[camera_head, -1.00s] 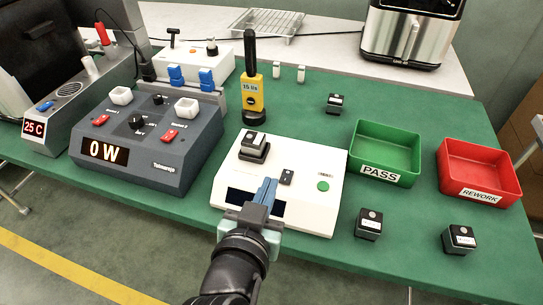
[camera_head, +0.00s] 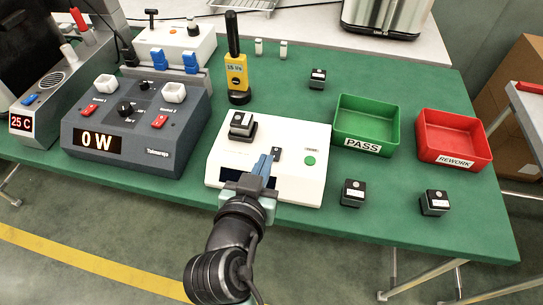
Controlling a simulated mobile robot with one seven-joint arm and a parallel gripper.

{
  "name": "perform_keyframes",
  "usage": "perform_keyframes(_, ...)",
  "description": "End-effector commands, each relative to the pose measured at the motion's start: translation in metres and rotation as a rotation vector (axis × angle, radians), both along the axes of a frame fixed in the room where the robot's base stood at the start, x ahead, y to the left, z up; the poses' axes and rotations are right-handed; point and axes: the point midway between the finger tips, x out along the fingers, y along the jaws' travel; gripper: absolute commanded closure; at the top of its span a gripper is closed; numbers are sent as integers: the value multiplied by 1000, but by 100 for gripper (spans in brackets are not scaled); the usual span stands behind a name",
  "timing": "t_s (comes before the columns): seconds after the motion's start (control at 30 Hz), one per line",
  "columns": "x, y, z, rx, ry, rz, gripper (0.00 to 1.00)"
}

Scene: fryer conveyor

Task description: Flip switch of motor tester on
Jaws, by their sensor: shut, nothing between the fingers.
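The motor tester, a white box (camera_head: 232,153) with a sloped top, stands near the front edge of the green table. A black motor (camera_head: 242,127) sits on its upper left. A small black switch (camera_head: 277,154) is at its middle, and a green button (camera_head: 310,160) is to the right. The tester's dark display is partly hidden by my gripper and looks blank. My gripper (camera_head: 263,165) is shut and empty, with its blue fingertips over the tester's front, just left of the switch. I cannot tell whether the fingertips touch it.
A green PASS bin (camera_head: 362,146) and a red REWORK bin (camera_head: 452,158) stand to the right. Black motors (camera_head: 353,193) (camera_head: 434,203) (camera_head: 318,79) lie loose on the table. A grey station reading 0 W (camera_head: 135,155) is left. A yellow torque tool (camera_head: 236,72) stands behind.

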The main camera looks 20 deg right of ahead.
Motion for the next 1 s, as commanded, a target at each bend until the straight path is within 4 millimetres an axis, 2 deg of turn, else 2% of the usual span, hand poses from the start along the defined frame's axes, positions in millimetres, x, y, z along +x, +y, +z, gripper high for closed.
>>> perform_keyframes(0.2, 37, -26, -16, 0, 0, -3, 100)
perform_keyframes(0.37, 59, -41, -27, 1, 0, -4, 100)
perform_keyframes(0.43, 55, -38, -43, 0, 6, -1, 100)
perform_keyframes(0.6, 53, -36, -61, 0, 3, 1, 100)
perform_keyframes(1.0, 52, -35, -66, -1, 1, 0, 100)
